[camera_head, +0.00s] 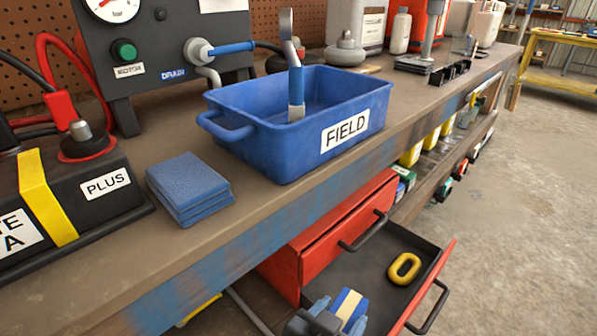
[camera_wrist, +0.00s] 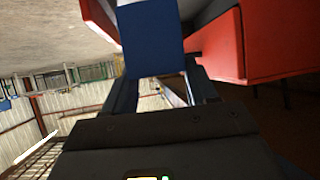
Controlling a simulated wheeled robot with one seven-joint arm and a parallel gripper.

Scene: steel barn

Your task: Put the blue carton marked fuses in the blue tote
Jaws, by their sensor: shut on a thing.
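The blue tote (camera_head: 262,150), marked FIELD, sits on the bench top near its front edge. A tool with a blue grip and a metal end (camera_head: 296,82) stands up out of it. My gripper (camera_head: 338,312) is at the bottom of the head view, low in front of the bench and over the near part of the open drawer. It is shut on a blue carton (camera_head: 349,304) with a pale and yellow band. The carton also shows between the fingers in the wrist view (camera_wrist: 152,38). No fuses marking can be read on it.
An open red drawer (camera_head: 440,262) below the bench holds a yellow ring (camera_head: 404,268). Blue pads (camera_head: 188,187) lie left of the tote. A black box marked PLUS (camera_head: 100,190) and a gauge panel (camera_head: 128,62) stand further left. The bench front edge lies between gripper and tote.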

